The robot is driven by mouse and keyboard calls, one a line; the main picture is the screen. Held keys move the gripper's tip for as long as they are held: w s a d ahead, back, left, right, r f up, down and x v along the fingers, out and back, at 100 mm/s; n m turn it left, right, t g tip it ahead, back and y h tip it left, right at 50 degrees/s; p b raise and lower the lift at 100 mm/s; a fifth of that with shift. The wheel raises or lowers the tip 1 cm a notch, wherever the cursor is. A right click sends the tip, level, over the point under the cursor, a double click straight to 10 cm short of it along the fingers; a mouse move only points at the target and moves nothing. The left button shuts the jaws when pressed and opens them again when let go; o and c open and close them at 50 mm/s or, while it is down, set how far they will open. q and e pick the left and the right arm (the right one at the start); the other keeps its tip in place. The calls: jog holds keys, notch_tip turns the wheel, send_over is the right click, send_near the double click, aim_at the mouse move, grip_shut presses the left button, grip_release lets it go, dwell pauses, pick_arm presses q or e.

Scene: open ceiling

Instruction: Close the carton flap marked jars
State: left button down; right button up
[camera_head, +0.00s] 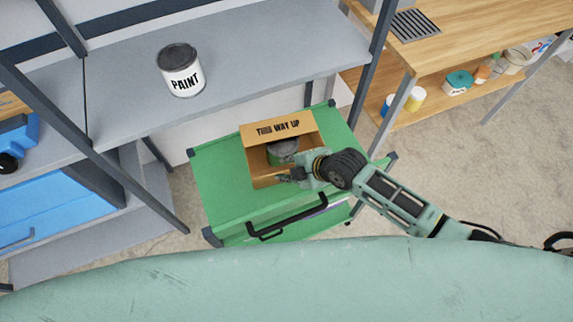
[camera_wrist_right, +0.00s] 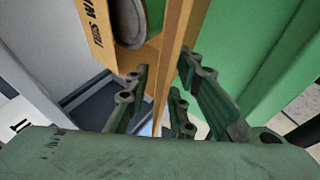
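An open brown carton (camera_head: 251,160) stands on the green cabinet, with a flap (camera_head: 278,128) reading "THIS WAY UP" raised at its back. A dark-topped can with a green body (camera_head: 284,151) is inside it. No "jars" marking is readable. My right gripper (camera_head: 290,174) is at the carton's front right, covering part of it. In the right wrist view my right gripper's fingers (camera_wrist_right: 163,100) are apart, with a cardboard panel (camera_wrist_right: 174,65) edge-on between them. Whether they touch it, or which panel it is, I cannot tell. My left gripper is out of view.
The green cabinet (camera_head: 222,201) has a black front handle and bare top left of the carton. A paint can (camera_head: 182,77) stands on the grey shelf (camera_head: 250,48) behind. A wooden bench (camera_head: 455,30) is at the right, with several containers on its lower shelf.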

jog(key=shift+w+a+f, duration=0.15)
jog(key=shift+a+f, duration=0.1)
jog(key=shift+f, duration=0.1)
grip_shut()
dwell(0.5)
